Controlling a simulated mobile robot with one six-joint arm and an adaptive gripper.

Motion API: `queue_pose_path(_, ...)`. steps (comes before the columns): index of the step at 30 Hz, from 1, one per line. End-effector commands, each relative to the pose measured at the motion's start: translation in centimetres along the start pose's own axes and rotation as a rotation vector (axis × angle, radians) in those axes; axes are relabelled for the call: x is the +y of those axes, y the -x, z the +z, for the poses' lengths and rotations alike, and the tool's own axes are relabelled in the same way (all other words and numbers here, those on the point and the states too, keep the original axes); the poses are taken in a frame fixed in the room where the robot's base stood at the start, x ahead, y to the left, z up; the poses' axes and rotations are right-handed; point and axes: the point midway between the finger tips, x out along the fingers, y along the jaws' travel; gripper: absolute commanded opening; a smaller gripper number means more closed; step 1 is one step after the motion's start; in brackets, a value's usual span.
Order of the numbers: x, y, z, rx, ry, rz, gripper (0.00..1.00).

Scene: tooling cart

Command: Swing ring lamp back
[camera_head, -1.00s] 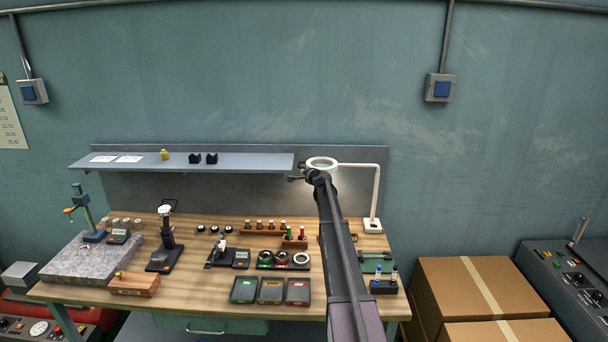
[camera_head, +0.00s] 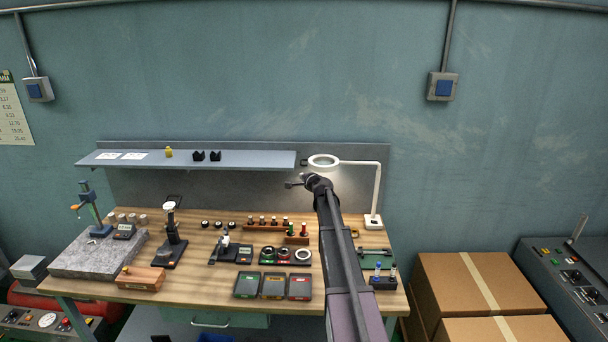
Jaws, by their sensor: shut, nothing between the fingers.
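The ring lamp (camera_head: 323,161) is a white ring on a slim white arm (camera_head: 360,163). Its post drops to a white base (camera_head: 373,222) at the back right of the wooden bench. The ring reaches left, level with the right end of the shelf, and lights the back panel. My gripper (camera_head: 291,184) is shut and empty. In the picture it lies just below and left of the ring, apart from it, pointing left. My arm covers part of the bench's right side.
A grey shelf (camera_head: 200,159) runs along the back, holding small black blocks and a yellow piece. Gauges, a granite plate (camera_head: 98,256) and three trays (camera_head: 273,286) crowd the bench (camera_head: 190,288). Cardboard boxes (camera_head: 478,284) stand to the right.

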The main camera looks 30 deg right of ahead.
Motion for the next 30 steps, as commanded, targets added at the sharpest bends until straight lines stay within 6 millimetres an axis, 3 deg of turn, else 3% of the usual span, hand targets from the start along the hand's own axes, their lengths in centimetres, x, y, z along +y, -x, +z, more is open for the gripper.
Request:
queue_pose_path(13, 0.0, 0.8, 0.4, 0.000, 0.000, 0.000, 0.00)
queue_pose_path(14, 0.0, 0.8, 0.4, 0.000, 0.000, 0.000, 0.03)
queue_pose_path(16, 0.0, 0.8, 0.5, -0.002, 0.001, 0.001, 0.24)
queue_pose_path(17, 0.1, 0.8, 0.7, -0.004, 0.004, 0.002, 0.28)
queue_pose_path(20, 0.5, 1.2, 1.7, -0.021, 0.026, 0.016, 0.28)
queue_pose_path(23, 1.6, 2.0, 4.0, -0.061, 0.082, 0.051, 0.28)
queue_pose_path(26, 3.4, 3.6, 7.5, -0.127, 0.175, 0.108, 0.28)
queue_pose_path(30, 7.3, 7.3, 14.1, -0.265, 0.365, 0.225, 0.28)
